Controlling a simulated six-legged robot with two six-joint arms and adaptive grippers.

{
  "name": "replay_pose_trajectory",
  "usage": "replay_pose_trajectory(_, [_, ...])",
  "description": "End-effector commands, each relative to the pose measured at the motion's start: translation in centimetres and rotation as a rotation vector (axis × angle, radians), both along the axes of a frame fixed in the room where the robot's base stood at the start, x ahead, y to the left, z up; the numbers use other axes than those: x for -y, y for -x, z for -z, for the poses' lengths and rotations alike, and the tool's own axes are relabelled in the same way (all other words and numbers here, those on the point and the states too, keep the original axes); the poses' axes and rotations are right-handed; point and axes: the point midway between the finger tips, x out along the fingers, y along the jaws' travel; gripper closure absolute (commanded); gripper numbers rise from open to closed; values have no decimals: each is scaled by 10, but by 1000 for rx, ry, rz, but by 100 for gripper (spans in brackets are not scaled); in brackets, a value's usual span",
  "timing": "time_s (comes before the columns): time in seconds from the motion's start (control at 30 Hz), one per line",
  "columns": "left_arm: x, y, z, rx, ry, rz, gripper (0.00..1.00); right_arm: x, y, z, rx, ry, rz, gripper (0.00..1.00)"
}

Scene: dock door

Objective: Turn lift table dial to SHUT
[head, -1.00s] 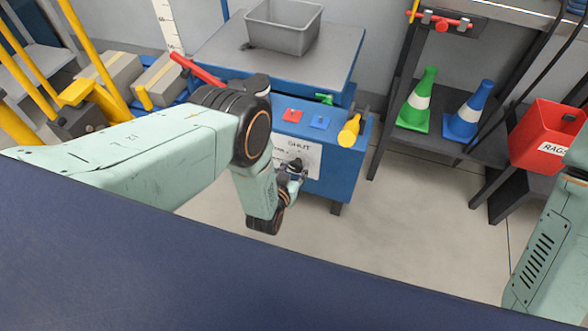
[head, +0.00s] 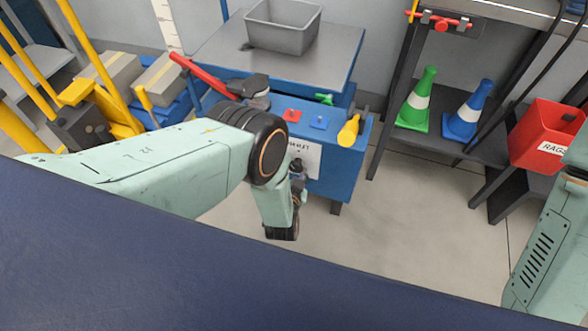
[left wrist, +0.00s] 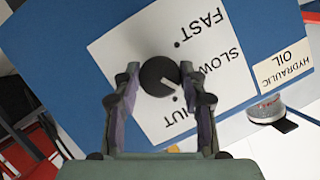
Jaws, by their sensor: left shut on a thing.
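The lift table's blue cabinet (head: 335,175) carries a white label plate (head: 312,160), partly covered by my left arm. In the left wrist view the plate (left wrist: 152,45) reads FAST, SLOW and a partly covered word ending in HUT. The round black dial (left wrist: 157,77) sits between my left fingertips (left wrist: 160,76), which close on its sides. Its white pointer line slants to the lower right, between SLOW and the HUT word. In the head view my left gripper (head: 298,175) is at the plate, largely hidden, and the dial cannot be made out. My right gripper is out of view.
A grey bin (head: 283,30) stands on the table. Green (head: 418,100) and blue (head: 468,112) cones and a red RAGS bin (head: 545,130) are right. Floor in front is clear.

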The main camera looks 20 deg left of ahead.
Motion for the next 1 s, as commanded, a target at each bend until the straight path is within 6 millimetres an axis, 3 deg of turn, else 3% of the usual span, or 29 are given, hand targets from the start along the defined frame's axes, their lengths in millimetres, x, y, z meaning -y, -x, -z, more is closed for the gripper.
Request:
replay_pose_trajectory(0.5, [1, 1, 2, 13, -414, -1, 89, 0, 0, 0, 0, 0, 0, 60])
replay_pose_trajectory(1.0, [1, 1, 2, 17, -558, 0, 89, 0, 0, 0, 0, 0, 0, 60])
